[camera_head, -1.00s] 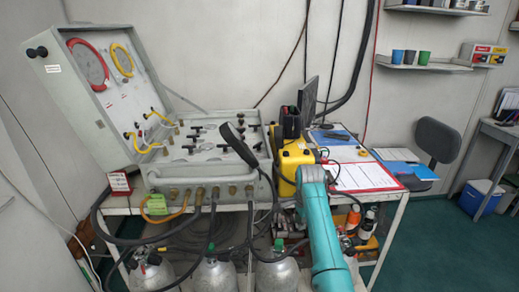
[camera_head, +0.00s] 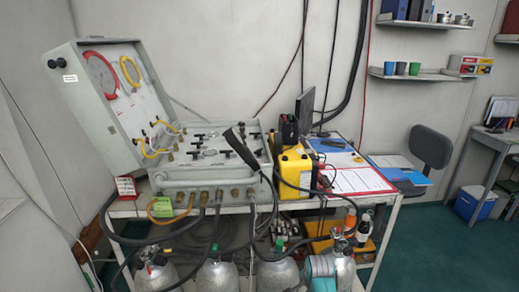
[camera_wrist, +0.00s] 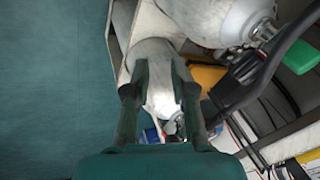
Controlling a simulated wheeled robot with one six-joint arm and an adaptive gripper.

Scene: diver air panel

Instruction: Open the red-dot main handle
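The grey air panel (camera_head: 165,182) stands open on the bench in the head view. Several small black handles (camera_head: 205,136) sit on its face. They are too small there for me to make out a red dot, so I cannot tell which is the main handle. My gripper (camera_wrist: 160,68) shows in the wrist view with its two fingers apart and nothing held between them. It points down over a pale gas cylinder (camera_wrist: 158,92) and the floor, away from the panel face. In the head view only a teal piece of my arm shows at the bottom; the gripper is hidden.
Several gas cylinders (camera_head: 278,274) stand before the bench with hoses running up to the panel. Green floor (camera_head: 425,245) is free at right.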

